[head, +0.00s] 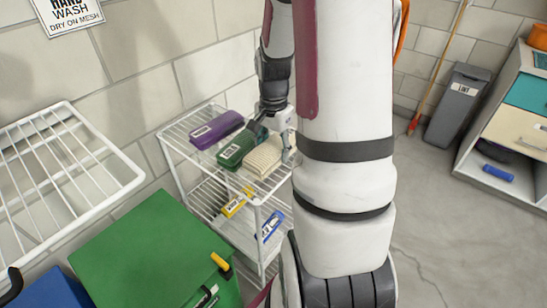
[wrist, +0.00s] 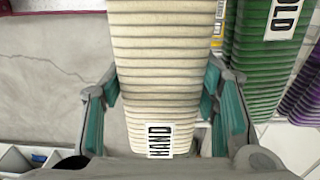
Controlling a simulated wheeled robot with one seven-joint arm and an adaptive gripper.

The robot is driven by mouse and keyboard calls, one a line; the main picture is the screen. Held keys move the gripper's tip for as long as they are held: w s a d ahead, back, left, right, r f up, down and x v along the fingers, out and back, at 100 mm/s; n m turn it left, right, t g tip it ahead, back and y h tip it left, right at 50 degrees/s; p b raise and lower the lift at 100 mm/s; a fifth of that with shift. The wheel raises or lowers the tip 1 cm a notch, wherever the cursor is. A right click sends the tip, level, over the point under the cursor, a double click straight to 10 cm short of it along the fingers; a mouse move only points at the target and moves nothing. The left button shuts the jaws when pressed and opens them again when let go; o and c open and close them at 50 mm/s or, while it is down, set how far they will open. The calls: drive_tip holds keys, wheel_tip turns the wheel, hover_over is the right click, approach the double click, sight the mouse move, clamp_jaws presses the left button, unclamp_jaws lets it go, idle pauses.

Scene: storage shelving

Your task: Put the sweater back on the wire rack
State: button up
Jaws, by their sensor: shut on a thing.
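The cream ribbed, folded sweater (head: 262,158) is at the front right of the top shelf of the white wire shelf unit (head: 252,200). In the wrist view the sweater (wrist: 158,60) runs up the middle and bears a label reading HAND. My gripper (wrist: 158,88) has its teal finger pads on both sides of the sweater, shut on it. In the head view my gripper (head: 277,140) is at the sweater's upper side, partly hidden by my arm. I cannot tell whether the sweater rests on the shelf or is just above it.
A green folded knit (head: 235,150) lies close beside the sweater, then a purple one (head: 216,130). A white wall-side wire rack (head: 75,205) is empty, under a sign (head: 70,14) reading HAND WASH, DRY ON MESH. A green box (head: 150,262) stands below it.

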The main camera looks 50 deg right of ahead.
drive_tip(key=shift+f, duration=1.65)
drive_tip(key=shift+f, duration=0.1)
drive_tip(key=o, duration=1.4)
drive_tip(key=shift+c, duration=0.2)
